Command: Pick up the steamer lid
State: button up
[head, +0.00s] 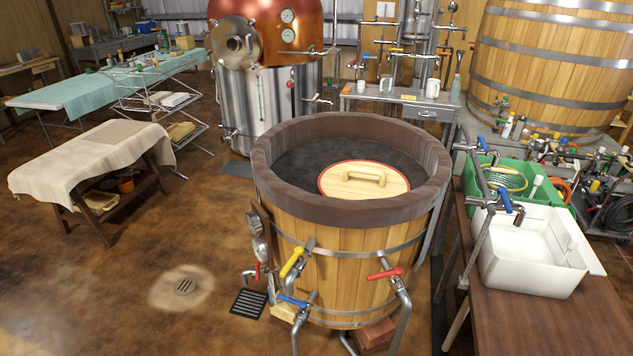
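The steamer lid (340,187) is a round pale wooden disc with a red rim and a bar-shaped wooden handle (364,175) on top. In the head view it lies inside the wooden vat (345,210), below the vat's thick dark brown rim. It rests on or in the dark grey surface (300,163) toward the vat's near right side. The lid's near edge is partly hidden by the near rim. My gripper is not in view.
Pipes with yellow, red and blue valves project from the vat's front. A white basin (530,250) and green crate (545,195) stand on a bench close at right. A copper still (265,80) stands behind. Open floor (90,295) lies at left.

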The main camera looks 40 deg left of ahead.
aim_at(335, 181)
jog(key=u, duration=1.3)
